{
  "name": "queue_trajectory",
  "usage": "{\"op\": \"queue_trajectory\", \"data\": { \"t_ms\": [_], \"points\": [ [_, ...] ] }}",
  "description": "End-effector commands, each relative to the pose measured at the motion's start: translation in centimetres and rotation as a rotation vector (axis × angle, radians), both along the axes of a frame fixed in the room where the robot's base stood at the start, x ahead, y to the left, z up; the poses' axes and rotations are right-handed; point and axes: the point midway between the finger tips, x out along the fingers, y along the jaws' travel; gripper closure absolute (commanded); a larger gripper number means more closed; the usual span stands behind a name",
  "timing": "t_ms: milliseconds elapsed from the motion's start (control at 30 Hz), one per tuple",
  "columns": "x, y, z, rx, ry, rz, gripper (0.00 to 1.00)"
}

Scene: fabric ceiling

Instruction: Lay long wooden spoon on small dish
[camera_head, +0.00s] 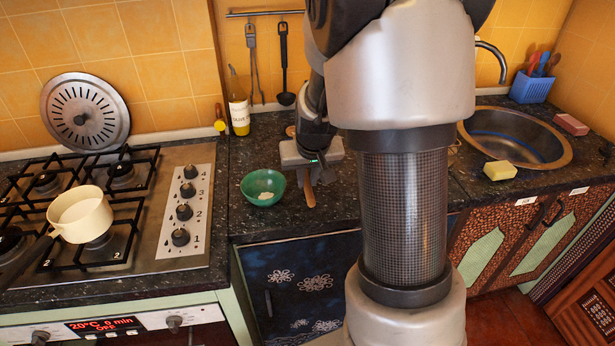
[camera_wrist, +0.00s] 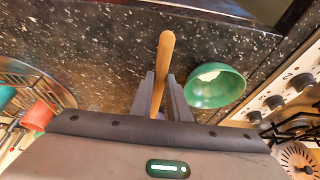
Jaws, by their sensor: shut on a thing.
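A wooden spoon's handle (camera_head: 309,192) shows just below my gripper (camera_head: 308,178), over the dark counter. In the wrist view the handle (camera_wrist: 165,52) sticks out between the two fingers of my gripper (camera_wrist: 164,88), which is shut on it. The spoon's other end is hidden behind the gripper. A small green dish (camera_head: 263,187), bowl-shaped with something whitish inside, stands on the counter just left of the gripper. In the wrist view the dish (camera_wrist: 216,86) is right of the handle and apart from it.
A grey slab (camera_head: 291,155) lies behind my gripper. A gas hob (camera_head: 182,252) with a cream pot (camera_head: 80,215) is left. A bottle (camera_head: 238,108) stands by the wall. A sink (camera_head: 512,140) is right.

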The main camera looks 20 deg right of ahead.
Motion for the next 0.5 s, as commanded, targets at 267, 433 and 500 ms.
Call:
{"op": "queue_trajectory", "data": {
  "t_ms": [267,433,500],
  "points": [
    [0.02,-0.01,0.05,0.000,-0.001,-0.001,1.00],
    [0.02,-0.01,-0.18,0.000,-0.001,-0.001,1.00],
    [0.02,-0.01,-0.35,0.000,-0.001,-0.001,1.00]
  ]
}}
